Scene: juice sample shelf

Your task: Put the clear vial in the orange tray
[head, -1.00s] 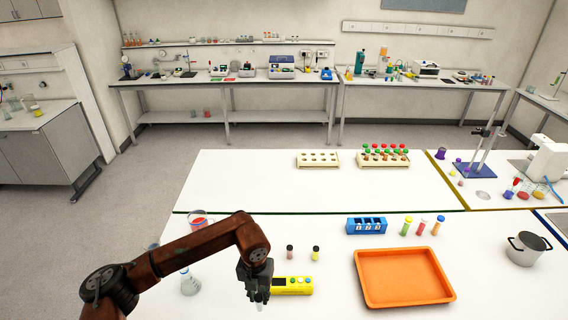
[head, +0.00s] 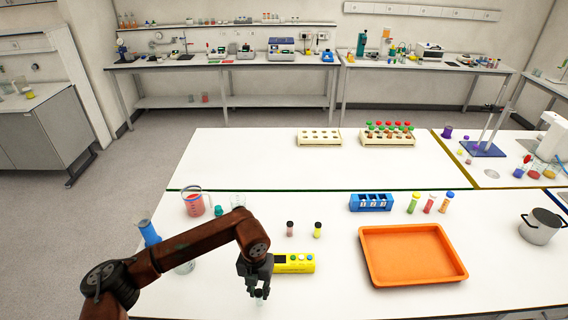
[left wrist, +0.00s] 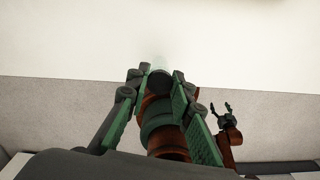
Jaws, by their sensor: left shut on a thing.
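The clear vial (head: 259,299) hangs upright in my left gripper (head: 258,291), near the front of the table, left of and in front of the yellow device. The gripper is shut on the vial. In the left wrist view the vial's dark end (left wrist: 160,82) shows between the green finger pads; its clear part is hard to make out. The empty orange tray (head: 412,254) lies flat on the table to the right, well apart from the gripper. My right gripper shows small in the left wrist view (left wrist: 221,108), with its fingers apart and empty; it is out of the head view.
A yellow device (head: 294,263) sits close beside the left gripper. Two small capped vials (head: 304,229) stand behind it. A blue rack (head: 371,202) and several coloured tubes (head: 430,203) stand behind the tray. A pot (head: 541,226) is at right, a red beaker (head: 193,204) at left.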

